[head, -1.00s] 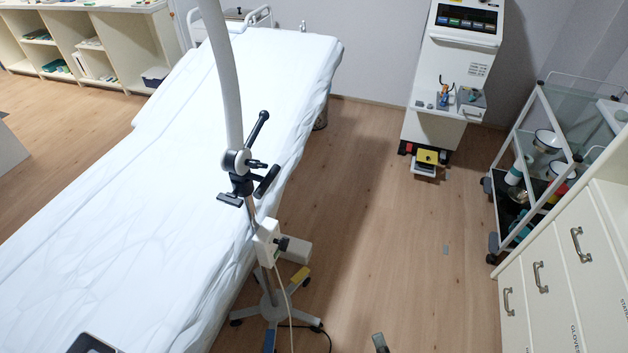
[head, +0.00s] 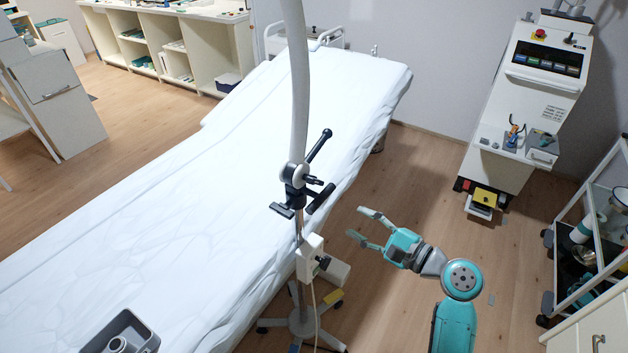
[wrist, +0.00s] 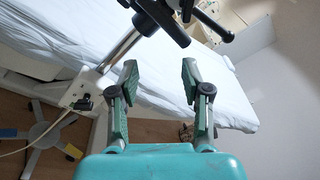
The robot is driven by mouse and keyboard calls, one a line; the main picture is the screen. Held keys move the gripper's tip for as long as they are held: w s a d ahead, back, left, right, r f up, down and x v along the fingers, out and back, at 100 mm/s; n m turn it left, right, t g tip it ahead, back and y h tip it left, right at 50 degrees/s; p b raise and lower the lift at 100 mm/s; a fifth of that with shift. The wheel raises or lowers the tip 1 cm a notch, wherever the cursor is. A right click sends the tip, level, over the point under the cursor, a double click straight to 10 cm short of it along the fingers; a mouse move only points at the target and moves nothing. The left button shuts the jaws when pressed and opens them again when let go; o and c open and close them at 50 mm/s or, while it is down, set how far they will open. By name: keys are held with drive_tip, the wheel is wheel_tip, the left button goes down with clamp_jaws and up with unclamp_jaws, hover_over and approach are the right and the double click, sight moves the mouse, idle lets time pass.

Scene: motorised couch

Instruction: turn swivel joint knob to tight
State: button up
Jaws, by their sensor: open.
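The swivel joint (head: 294,174) is a grey and black clamp on a floor stand beside the couch, with a long black lever (head: 319,146) pointing up and a thicker black handle (head: 321,199) to the lower right. A small black knob (head: 314,181) sticks out on its right side; its tight or loose marking cannot be read. My gripper (head: 362,225) is open and empty, right of and lower in the picture than the joint, apart from it. In the wrist view, the open fingers (wrist: 159,78) point toward black joint parts (wrist: 160,14) at the top edge, which cuts them off.
A white box (head: 309,258) with its own black knob sits lower on the stand, above a wheeled base (head: 300,322). The couch (head: 190,210) lies behind and left. A white machine (head: 520,120) and a trolley (head: 590,245) stand right. Floor is clear between.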

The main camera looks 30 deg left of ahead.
sight(317, 183)
wheel_tip(317, 183, up, 7)
drive_tip(key=a+n+g+y, duration=0.1)
drive_tip(key=a+g, duration=0.2)
drive_tip(key=a, duration=0.3)
drive_tip(key=w+a, duration=0.1)
drive_tip(key=a, duration=0.6)
drive_tip(key=shift+w+a+f, duration=0.1)
drive_tip(key=shift+w+f, duration=0.1)
drive_tip(key=shift+w, duration=0.05)
drive_tip(key=shift+c, duration=0.3)
clamp_jaws()
